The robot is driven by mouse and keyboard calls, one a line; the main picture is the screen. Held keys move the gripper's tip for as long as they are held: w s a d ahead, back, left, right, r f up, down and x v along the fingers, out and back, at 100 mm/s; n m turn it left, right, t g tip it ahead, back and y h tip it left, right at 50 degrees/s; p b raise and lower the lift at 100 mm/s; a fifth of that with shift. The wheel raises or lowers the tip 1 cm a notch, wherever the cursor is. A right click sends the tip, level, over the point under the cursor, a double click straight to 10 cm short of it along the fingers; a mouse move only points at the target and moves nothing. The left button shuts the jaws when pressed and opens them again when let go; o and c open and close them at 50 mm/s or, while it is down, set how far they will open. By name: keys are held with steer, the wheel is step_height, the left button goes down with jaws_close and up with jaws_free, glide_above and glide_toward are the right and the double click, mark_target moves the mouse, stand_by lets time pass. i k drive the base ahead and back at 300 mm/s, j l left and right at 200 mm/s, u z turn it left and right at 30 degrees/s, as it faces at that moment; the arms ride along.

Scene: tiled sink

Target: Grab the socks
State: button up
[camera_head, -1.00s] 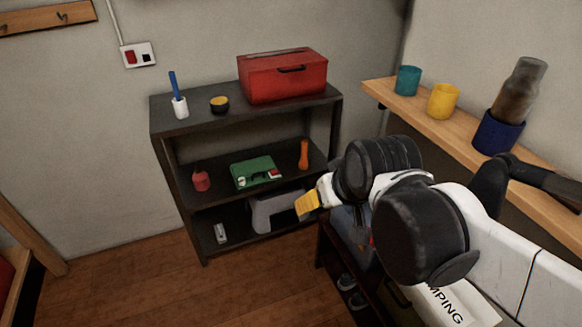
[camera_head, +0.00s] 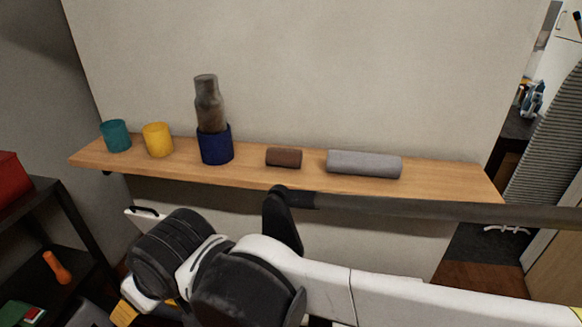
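Nothing in the camera view can be surely told as socks. A short brown roll (camera_head: 284,157) lies on the wooden wall shelf (camera_head: 450,178). A longer grey roll (camera_head: 364,164) lies to its right on the same shelf; I cannot tell whether either is a sock. My arm crosses the lower part of the view, in front of and below the shelf, apart from both rolls. My gripper's fingers do not show, so its state and contents are hidden.
On the shelf's left stand a teal cup (camera_head: 116,136), a yellow cup (camera_head: 158,140) and a navy cup (camera_head: 216,146) with a brown bottle (camera_head: 208,100) in it. A dark rack (camera_head: 62,215) with an orange item (camera_head: 56,267) is at left. A ribbed grey panel (camera_head: 552,145) stands at right.

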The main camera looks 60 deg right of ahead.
mark_target(278, 158)
steer(key=z, duration=1.9)
